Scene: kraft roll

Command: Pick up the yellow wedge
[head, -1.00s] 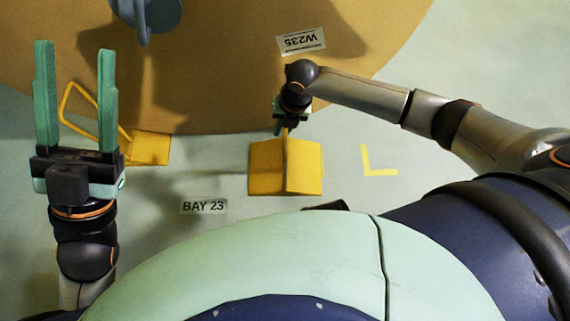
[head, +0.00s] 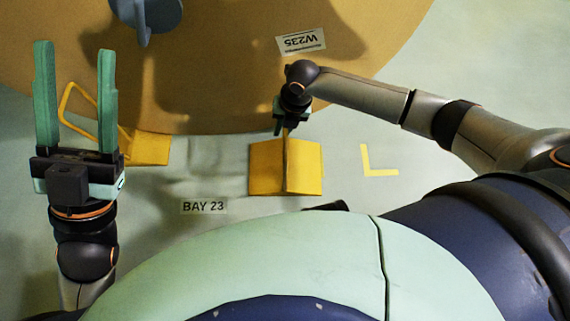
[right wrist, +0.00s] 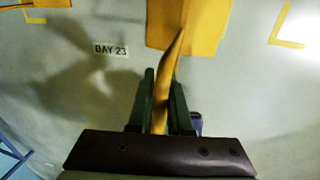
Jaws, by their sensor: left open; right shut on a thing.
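A yellow wedge (head: 265,168) is near the middle of the head view, close to the front edge of the big brown roll. My right gripper (head: 281,122) is above it, shut on the wedge's upright yellow handle. In the right wrist view the handle runs between the green fingers (right wrist: 162,98) to the wedge body (right wrist: 208,28). I cannot tell whether the wedge touches the floor. Another yellow wedge (head: 150,148) with a looped handle sits at the roll's left edge. My left gripper (head: 75,58) is open and empty, its fingers partly over that handle in the picture.
The brown roll (head: 215,80) fills the top, with a W235 label (head: 301,41) on it. A blue-grey fitting (head: 150,12) is at the top. A BAY 23 label (head: 204,207) and a yellow corner mark (head: 378,168) lie on the pale floor.

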